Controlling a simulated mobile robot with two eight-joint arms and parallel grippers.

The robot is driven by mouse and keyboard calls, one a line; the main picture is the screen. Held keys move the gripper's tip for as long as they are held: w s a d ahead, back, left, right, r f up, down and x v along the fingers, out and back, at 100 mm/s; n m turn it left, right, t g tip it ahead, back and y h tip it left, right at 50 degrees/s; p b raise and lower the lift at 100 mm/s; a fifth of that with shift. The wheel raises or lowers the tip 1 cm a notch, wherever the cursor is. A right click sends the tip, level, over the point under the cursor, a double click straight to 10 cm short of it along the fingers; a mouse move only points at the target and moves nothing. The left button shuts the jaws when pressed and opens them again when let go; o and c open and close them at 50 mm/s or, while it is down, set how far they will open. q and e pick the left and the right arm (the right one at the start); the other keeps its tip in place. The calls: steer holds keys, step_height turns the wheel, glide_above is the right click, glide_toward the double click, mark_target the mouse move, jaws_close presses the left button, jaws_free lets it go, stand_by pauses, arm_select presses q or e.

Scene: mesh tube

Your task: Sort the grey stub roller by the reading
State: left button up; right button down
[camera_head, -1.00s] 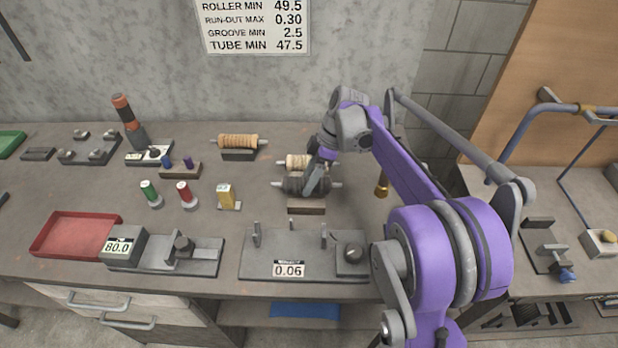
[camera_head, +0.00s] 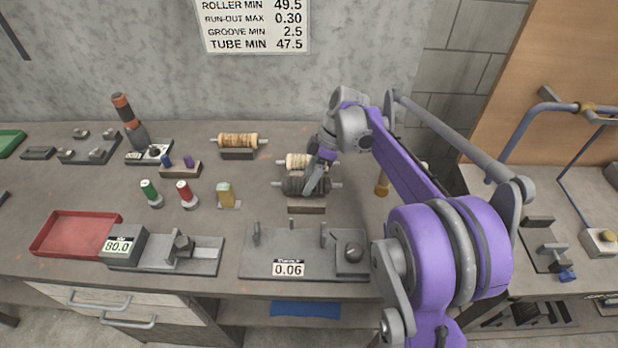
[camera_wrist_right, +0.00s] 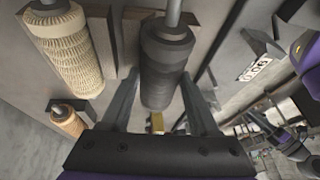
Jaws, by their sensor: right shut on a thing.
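The grey stub roller (camera_head: 296,187) is dark grey with thin metal shaft ends. It lies level at a small brown block stand (camera_head: 306,206) in the middle of the bench. My right gripper (camera_head: 316,181) reaches down over it and is shut on it. In the right wrist view the roller (camera_wrist_right: 165,65) sits between the two fingers. The run-out gauge stand (camera_head: 262,257) in front shows 0.06. The wall sign (camera_head: 254,25) lists roller min 49.5, run-out max 0.30, groove min 2.5 and tube min 47.5. My left gripper is out of view.
A cream roller (camera_head: 298,161) lies just behind the grey one, and a tan roller (camera_head: 238,140) on a stand further left. A second gauge (camera_head: 124,244) shows 80.0. A red tray (camera_head: 72,234) is at left, a green tray (camera_head: 10,143) at far left. Small coloured markers stand between.

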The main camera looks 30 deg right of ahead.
steer(key=shift+f+b, duration=0.4)
steer(key=shift+f, duration=0.5)
stand_by(0.5)
stand_by(0.6)
steer(key=shift+c, duration=0.3)
jaws_free()
steer(key=shift+s, duration=0.1)
